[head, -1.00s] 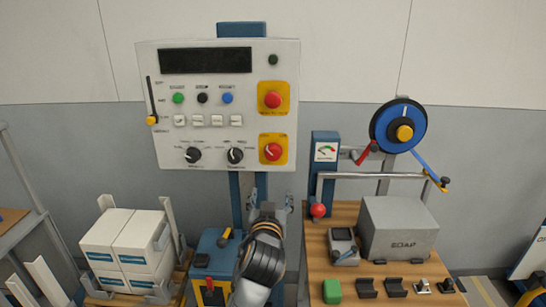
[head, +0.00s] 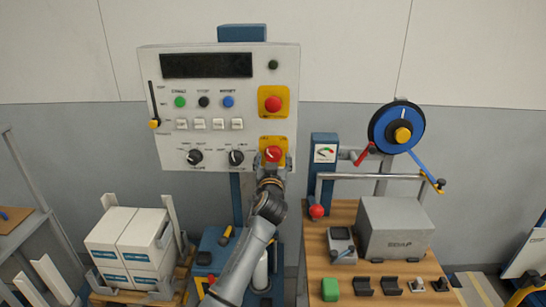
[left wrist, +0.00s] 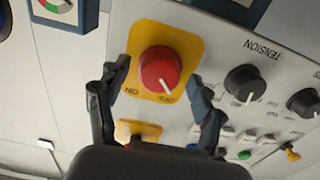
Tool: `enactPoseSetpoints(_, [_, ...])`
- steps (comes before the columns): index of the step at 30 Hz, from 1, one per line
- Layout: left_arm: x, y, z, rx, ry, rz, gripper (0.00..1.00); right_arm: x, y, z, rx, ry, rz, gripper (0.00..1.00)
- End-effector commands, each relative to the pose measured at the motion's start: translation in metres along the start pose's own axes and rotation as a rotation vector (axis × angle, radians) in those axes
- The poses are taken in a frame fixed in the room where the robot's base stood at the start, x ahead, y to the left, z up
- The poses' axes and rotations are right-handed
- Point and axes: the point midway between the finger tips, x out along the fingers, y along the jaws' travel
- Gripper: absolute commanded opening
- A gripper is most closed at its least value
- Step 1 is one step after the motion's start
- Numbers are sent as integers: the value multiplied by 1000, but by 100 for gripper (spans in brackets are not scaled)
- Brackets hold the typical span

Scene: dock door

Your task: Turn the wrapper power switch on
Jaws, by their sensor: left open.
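The wrapper power switch is a red rotary knob (head: 273,154) on a yellow plate at the lower right of the white control panel (head: 150,75). In the left wrist view the knob (left wrist: 160,70) shows large, and its white pointer line points at the OFF mark. An ON mark is printed on the plate's other side. My left gripper (head: 272,166) is open just in front of the knob, its fingers on either side and slightly short of it. Whether they touch it I cannot tell. My right gripper is not in view.
A red button (head: 273,104) on a yellow plate sits above the switch. Dark dials (head: 237,158) sit to its left, one marked TENSION. A blue gauge post (head: 325,152) stands close to the right. A bench with a grey box (head: 395,228) is at the right; white cartons (head: 130,238) are at the left.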

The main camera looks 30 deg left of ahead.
Motion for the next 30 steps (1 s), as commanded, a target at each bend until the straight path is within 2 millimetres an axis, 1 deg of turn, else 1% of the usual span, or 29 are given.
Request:
enactPoseSetpoints(3, [4, 0, 0, 0, 0, 0, 67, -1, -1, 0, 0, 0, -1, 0])
enactPoseSetpoints(10, [4, 0, 0, -1, 0, 0, 67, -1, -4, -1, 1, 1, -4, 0])
enactPoseSetpoints(11, [4, 0, 0, 0, 0, 0, 63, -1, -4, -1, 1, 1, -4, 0])
enactPoseSetpoints(12, [4, 0, 0, 0, 0, 0, 55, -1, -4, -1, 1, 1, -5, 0])
enactPoseSetpoints(14, [4, 0, 0, 0, 0, 0, 43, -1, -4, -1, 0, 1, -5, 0])
enactPoseSetpoints(15, [4, 0, 0, 0, 0, 0, 35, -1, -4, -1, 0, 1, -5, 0])
enactPoseSetpoints(17, [4, 0, 0, 0, -1, 0, 22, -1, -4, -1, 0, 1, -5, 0])
enactPoseSetpoints(18, [4, 0, 0, 0, -1, 0, 14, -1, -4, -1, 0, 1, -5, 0])
enactPoseSetpoints(19, [4, 0, 0, 0, -1, 0, 12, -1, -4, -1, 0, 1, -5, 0])
enactPoseSetpoints(26, [4, 0, 0, 17, -1, 0, 12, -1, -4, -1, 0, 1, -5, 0])
enactPoseSetpoints(30, [4, 0, 0, 63, -1, 0, 12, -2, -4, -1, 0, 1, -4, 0])
